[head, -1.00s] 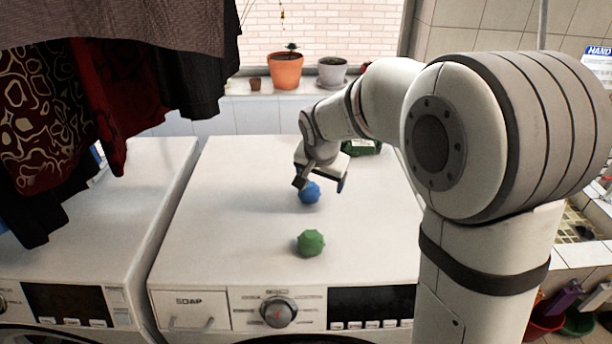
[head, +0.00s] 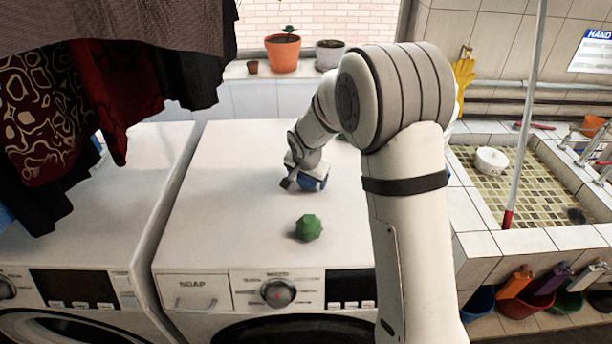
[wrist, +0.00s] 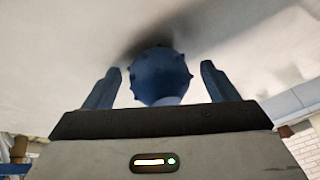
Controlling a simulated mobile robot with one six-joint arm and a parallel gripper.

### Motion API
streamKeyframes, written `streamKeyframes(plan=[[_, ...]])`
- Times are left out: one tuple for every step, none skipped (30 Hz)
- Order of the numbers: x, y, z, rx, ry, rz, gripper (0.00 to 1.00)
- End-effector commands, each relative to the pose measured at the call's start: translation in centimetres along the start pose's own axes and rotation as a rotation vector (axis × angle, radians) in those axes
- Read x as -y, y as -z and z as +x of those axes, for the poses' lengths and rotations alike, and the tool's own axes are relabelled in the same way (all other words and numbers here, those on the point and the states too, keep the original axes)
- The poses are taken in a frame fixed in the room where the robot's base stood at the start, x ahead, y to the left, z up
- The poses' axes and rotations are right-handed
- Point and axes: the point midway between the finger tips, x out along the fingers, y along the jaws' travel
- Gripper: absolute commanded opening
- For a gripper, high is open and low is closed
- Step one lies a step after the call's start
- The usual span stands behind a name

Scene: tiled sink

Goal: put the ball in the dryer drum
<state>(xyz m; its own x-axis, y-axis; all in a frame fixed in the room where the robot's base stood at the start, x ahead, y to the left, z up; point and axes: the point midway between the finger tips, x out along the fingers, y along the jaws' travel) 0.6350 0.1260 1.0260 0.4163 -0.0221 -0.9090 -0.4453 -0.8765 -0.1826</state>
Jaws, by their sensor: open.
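A blue knobbly ball (head: 314,183) lies on the white top of the right-hand machine, partly hidden behind my gripper in the head view. My gripper (head: 303,186) is low over the machine top at the ball. In the wrist view the ball (wrist: 160,76) sits between the two open fingers of my gripper (wrist: 160,84), with a gap on each side. A green knobbly ball (head: 308,227) lies nearer the front edge of the same machine top. Only the top edge of a round dark door (head: 296,332) shows on this machine's front; any drum inside is hidden.
A second white machine (head: 100,200) stands to the left, with dark clothes (head: 70,110) hanging above it. Flower pots (head: 283,55) stand on the window sill behind. A tiled sink (head: 500,190) with a white bowl (head: 491,160) is at the right.

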Motion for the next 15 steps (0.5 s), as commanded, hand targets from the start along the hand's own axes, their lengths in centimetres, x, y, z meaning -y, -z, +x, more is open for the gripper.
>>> streamKeyframes(plan=[[0.01, 0.02, 0.03, 0.000, 0.000, 0.000, 0.80], [0.01, 0.01, 0.03, -0.001, 0.001, 0.000, 0.80], [0.01, 0.01, 0.02, -0.001, 0.001, 0.000, 0.80], [0.01, 0.00, 0.02, 0.000, 0.001, 0.000, 0.80], [0.02, 0.00, 0.02, 0.000, 0.001, 0.000, 0.80], [0.02, 0.00, 0.02, 0.000, 0.001, 0.000, 0.78], [0.02, -0.01, 0.01, 0.000, 0.001, 0.000, 0.75], [0.03, -0.01, 0.01, 0.000, 0.001, 0.000, 0.73], [0.03, -0.01, 0.01, 0.000, 0.001, 0.000, 0.70], [0.03, -0.02, 0.01, 0.000, 0.001, 0.000, 0.67], [0.04, -0.02, 0.00, 0.000, 0.001, 0.000, 0.65], [0.04, -0.02, 0.00, 0.000, 0.001, 0.000, 0.61], [0.04, -0.02, 0.00, 0.000, 0.001, 0.000, 0.59], [0.05, -0.03, -0.01, 0.000, 0.001, -0.001, 0.56], [0.05, -0.03, -0.01, 0.000, 0.001, -0.001, 0.53]])
